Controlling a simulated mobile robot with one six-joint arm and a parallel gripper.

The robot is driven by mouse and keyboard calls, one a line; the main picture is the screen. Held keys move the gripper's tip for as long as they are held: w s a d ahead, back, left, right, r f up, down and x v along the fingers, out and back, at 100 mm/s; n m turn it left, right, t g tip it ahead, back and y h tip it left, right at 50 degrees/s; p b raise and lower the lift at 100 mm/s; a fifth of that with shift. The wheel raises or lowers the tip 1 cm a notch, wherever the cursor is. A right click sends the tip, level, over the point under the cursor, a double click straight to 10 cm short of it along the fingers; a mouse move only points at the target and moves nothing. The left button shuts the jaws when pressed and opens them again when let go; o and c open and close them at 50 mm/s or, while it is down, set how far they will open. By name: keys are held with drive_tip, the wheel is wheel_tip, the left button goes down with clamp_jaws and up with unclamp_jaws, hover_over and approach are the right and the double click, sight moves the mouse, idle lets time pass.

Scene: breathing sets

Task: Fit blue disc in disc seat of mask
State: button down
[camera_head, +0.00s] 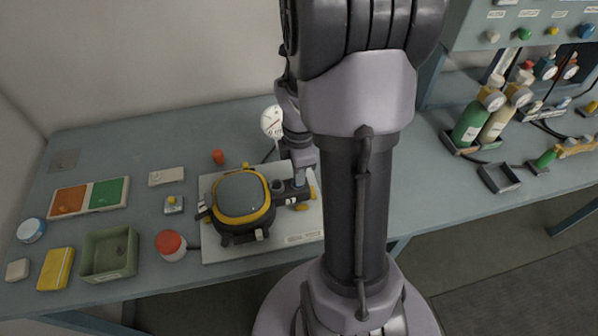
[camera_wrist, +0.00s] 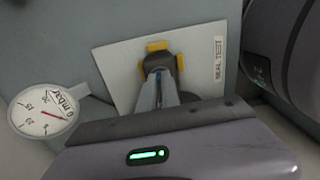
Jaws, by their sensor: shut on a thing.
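The mask (camera_head: 241,194), black with a grey visor and yellow rim, lies on a white board (camera_head: 222,254) in the head view. A dark round fitting (camera_head: 277,186) stands at its right side; I cannot tell if it is the disc seat. My gripper (camera_head: 299,181) points down just right of this fitting, low over the board. In the wrist view my gripper (camera_wrist: 158,84) is shut, in front of a dark part with yellow tabs (camera_wrist: 158,46).
A pressure gauge (camera_head: 271,121) stands behind the mask. Gas bottles (camera_head: 468,122) stand at the right. The bench between my arm and the bottles is clear.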

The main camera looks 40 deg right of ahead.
drive_tip(key=shift+f+b, duration=0.3)
drive_tip(key=shift+f, duration=0.2)
drive_tip(key=c, duration=1.5)
unclamp_jaws()
wheel_tip(320, 180, up, 18)
drive_tip(key=p, duration=0.7)
drive_tip(key=shift+f, duration=0.2)
drive_tip(key=s+a+r+m+t+y+b, duration=0.1)
drive_tip(key=s+a+m+t+b, duration=0.2)
drive_tip(key=a+m, duration=0.5)
drive_tip(key=s+a+r+m+t+y+b, duration=0.1)
drive_tip(key=s+a+m+b, duration=0.3)
drive_tip(key=a, duration=1.2)
drive_tip(key=m+t, duration=0.1)
drive_tip(key=m, duration=0.3)
drive_tip(key=shift+a+r+t, duration=0.15)
drive_tip(key=shift+t, duration=0.25)
